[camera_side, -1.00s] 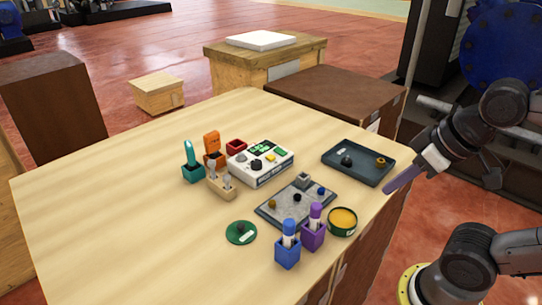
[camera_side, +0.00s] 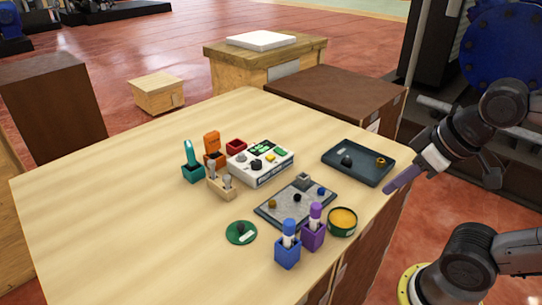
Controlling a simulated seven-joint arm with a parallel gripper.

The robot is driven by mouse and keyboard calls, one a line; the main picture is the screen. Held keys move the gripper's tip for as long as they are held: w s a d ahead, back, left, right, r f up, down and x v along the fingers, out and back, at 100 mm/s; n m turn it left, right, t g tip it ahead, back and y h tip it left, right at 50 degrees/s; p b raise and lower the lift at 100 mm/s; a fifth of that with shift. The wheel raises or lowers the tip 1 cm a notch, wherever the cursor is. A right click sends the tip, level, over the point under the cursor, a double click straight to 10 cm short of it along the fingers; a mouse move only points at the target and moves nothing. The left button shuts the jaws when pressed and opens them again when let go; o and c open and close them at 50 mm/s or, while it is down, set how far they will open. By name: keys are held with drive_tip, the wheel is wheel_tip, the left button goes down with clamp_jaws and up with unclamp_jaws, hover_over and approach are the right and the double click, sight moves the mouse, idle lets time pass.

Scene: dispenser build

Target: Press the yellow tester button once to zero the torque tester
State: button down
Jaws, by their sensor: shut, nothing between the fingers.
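The torque tester (camera_side: 262,163) is a white box near the middle of the table, with green displays and several knobs on its top. The yellow button (camera_side: 271,157) is small and sits on the tester's top face, next to a black knob. My gripper (camera_side: 387,191) is at the right edge of the table, pointing down and left. Its slim purple fingers are shut with nothing between them. It is well apart from the tester, with the dark tray between them.
A dark tray (camera_side: 357,180) holds a black and a brass part. A grey plate (camera_side: 283,219) carries small parts. Blue (camera_side: 288,256) and purple (camera_side: 313,237) holders, a yellow-filled tin (camera_side: 342,233) and a green disc (camera_side: 241,237) stand in front. Teal (camera_side: 192,175) and orange (camera_side: 213,160) holders are left of the tester. The table's left side is clear.

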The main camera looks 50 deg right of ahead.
idle(0.3)
drive_tip(key=w+a+r+m+t+y, duration=0.1)
drive_tip(key=w+r+m+t, duration=0.15)
drive_tip(key=w+r, duration=0.45)
drive_tip(key=w+a+r+m+t, duration=0.1)
drive_tip(key=w+r+m+t, duration=0.15)
drive_tip(key=w, duration=0.85)
drive_tip(key=m+g, duration=0.1)
drive_tip(key=m, duration=0.2)
hover_over(271, 158)
wheel_tip(271, 158, down, 6)
drive_tip(key=shift+s+d+f, duration=0.2)
drive_tip(key=shift+s+f, duration=0.05)
drive_tip(key=shift+f, duration=0.05)
drive_tip(key=shift+f, duration=4.35)
drive_tip(key=shift+f, duration=0.2)
